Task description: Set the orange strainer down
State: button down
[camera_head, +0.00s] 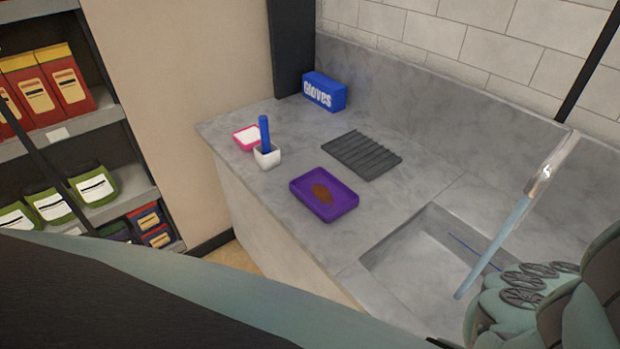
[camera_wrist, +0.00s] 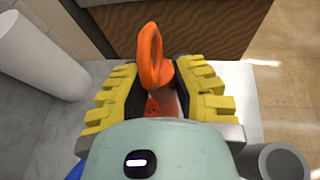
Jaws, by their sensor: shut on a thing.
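The orange strainer (camera_wrist: 154,76) is between the yellow-padded jaws of my gripper (camera_wrist: 158,68) in the wrist view. The jaws are shut on it, and its ring-shaped end points up in the picture, past the fingertips. Its lower part is mostly hidden by the jaws and my wrist. A pale surface shows around the gripper; I cannot tell whether the strainer touches it. The head view shows neither the strainer nor the jaws.
A sink (camera_head: 425,262) lies right. A white cylinder (camera_wrist: 25,45) is left in the wrist view.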

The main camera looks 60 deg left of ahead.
jog(key=shift+f, duration=1.75)
jog(key=shift+f+b, duration=0.2)
jog(key=shift+b, duration=0.15)
jog(key=c, duration=0.9)
grip_release()
jog(key=shift+r, duration=0.1)
